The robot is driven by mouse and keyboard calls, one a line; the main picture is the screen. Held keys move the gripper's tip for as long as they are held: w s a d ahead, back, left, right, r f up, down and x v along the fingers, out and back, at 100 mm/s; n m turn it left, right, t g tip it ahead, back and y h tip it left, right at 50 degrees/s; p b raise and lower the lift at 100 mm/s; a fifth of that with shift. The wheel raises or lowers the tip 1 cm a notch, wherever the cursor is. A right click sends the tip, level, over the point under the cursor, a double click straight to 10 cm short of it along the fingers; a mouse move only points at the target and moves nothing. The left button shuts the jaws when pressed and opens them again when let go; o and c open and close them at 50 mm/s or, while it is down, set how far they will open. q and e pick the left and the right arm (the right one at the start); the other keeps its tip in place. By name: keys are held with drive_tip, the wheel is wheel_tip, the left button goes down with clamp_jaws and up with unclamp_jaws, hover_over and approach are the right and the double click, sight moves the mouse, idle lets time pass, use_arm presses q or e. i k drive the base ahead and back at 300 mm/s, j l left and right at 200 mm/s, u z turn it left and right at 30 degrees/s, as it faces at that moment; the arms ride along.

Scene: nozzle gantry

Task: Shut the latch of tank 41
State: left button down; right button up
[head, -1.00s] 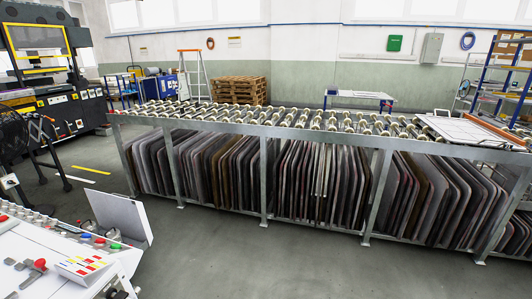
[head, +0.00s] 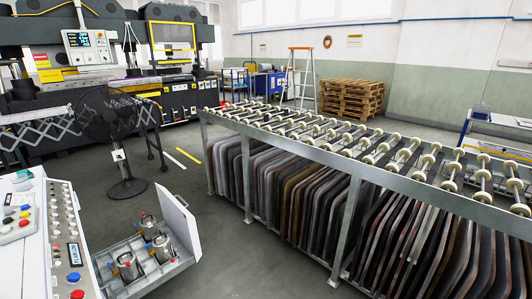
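Several small metal tanks stand in a grey open box at the lower left. A front tank (head: 128,266) and a back tank (head: 148,224) show, with another tank (head: 162,247) at the right. They have small red and blue parts. Their number labels and latches are too small to read, so I cannot tell which is tank 41. A white panel (head: 180,226) stands upright at the box's right side. Neither of my grippers is in view.
A control panel (head: 66,240) with buttons and a display stands left of the box. A black fan (head: 107,118) stands behind it. A roller conveyor (head: 330,140) with dark plates below runs along the right. Grey floor (head: 222,245) is free between box and conveyor.

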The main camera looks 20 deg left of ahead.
sight(161, 254)
drive_tip(key=i+j+u, duration=0.1)
drive_tip(key=i+u, duration=0.15)
drive_tip(key=u, duration=0.2)
drive_tip(key=i+u, duration=0.25)
drive_tip(key=u, duration=0.15)
drive_tip(key=i+l+u, duration=0.15)
drive_tip(key=u, duration=0.3)
drive_tip(key=i+l+u, duration=0.2)
drive_tip(key=i+u, duration=0.25)
drive_tip(key=i+l+u, duration=0.1)
drive_tip(key=l+u, duration=0.15)
drive_tip(key=u, duration=0.2)
